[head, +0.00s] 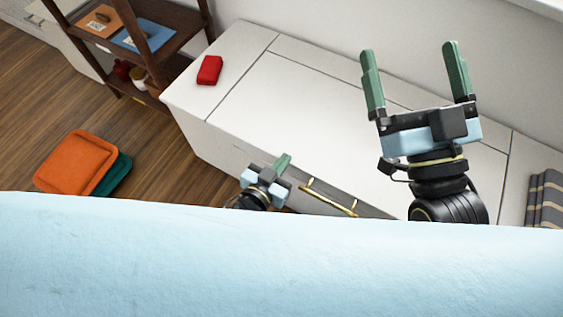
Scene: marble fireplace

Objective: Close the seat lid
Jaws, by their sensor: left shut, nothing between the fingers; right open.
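The white bench seat carries a large rectangular seat lid (310,110), marked off by thin dark seams. The lid appears to lie flat, level with the bench top around it; I cannot tell if a small gap remains. My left gripper (282,161) is shut and empty, low by the bench's front side. My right gripper (409,50) is open and empty, with green fingers pointing up and apart over the back right of the lid. The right arm hides part of the lid's right side.
A red item (209,70) lies on the bench's left end, and a striped grey cloth (546,200) at its right end. A gold handle (328,198) is on the bench front. A dark shelf (180,25) stands left. Orange (75,162) and teal cushions lie on the wooden floor.

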